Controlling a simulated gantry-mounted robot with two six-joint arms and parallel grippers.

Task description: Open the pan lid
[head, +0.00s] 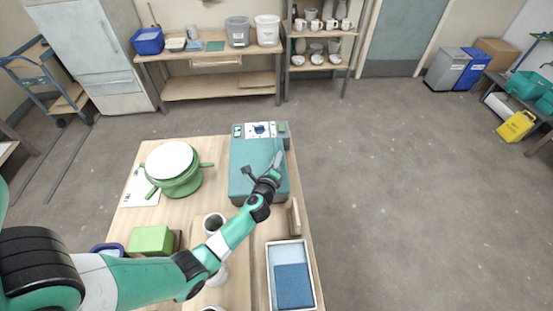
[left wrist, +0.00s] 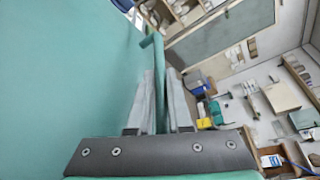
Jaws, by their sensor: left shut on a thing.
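A teal lidded unit (head: 250,160) with a small panel at its back stands at the right side of the wooden table. Its flat teal top fills the left of the left wrist view (left wrist: 65,70). My left gripper (head: 276,166) reaches over the unit's right part. In the left wrist view my left gripper (left wrist: 158,95) is shut on a thin teal bar (left wrist: 159,80), which looks like the lid's handle. I cannot tell whether the lid is raised at all. A green pot (head: 177,185) with a white top stands apart at the left. My right gripper is not in view.
A white-rimmed tray (head: 317,285) with blue contents lies at the table's front right. A green block (head: 151,241) and cups (head: 214,222) stand near my left arm. A back bench (head: 215,53) holds buckets.

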